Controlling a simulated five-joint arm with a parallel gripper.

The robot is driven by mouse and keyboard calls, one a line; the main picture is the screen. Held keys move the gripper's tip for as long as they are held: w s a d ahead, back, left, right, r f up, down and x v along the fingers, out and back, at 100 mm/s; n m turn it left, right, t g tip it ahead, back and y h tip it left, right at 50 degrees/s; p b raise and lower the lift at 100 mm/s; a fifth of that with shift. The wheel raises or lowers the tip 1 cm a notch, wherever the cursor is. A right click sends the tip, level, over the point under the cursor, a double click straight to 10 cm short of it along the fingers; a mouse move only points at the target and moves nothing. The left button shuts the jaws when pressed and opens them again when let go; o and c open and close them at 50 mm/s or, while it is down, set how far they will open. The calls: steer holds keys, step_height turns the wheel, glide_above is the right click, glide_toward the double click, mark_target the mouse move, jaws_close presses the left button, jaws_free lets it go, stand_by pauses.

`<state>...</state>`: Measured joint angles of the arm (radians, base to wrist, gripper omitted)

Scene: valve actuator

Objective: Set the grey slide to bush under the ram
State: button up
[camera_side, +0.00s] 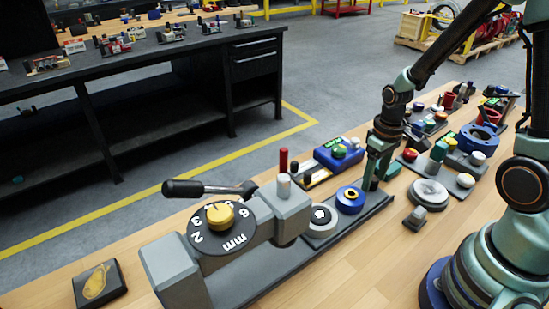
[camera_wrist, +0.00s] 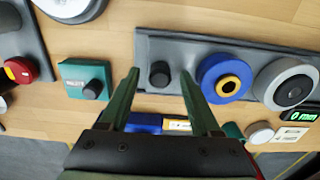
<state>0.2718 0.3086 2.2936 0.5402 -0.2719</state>
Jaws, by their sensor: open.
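The grey slide (camera_side: 375,205) is a long flat plate running from the press towards my gripper. It carries a blue bush (camera_side: 351,199) with a yellow centre and, nearer the press, a grey disc (camera_side: 321,221) with a dark centre. The ram (camera_side: 291,228) hangs from the press head left of the disc; what lies directly beneath it is hidden. My gripper (camera_side: 374,180) is open and low over the slide's right end. In the wrist view the slide's black knob (camera_wrist: 160,75) appears between my open fingertips (camera_wrist: 160,72), with the blue bush (camera_wrist: 224,78) right of them.
The press has a yellow dial (camera_side: 220,215) and a black-handled lever (camera_side: 205,188). A blue box (camera_side: 338,154) stands behind the slide. A round grey device (camera_side: 429,194) and a small grey block (camera_side: 416,219) are to the right. Bare wood (camera_side: 400,270) lies in front.

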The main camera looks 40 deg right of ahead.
steer(key=shift+f, duration=0.55)
jaws_close()
stand_by(1.1)
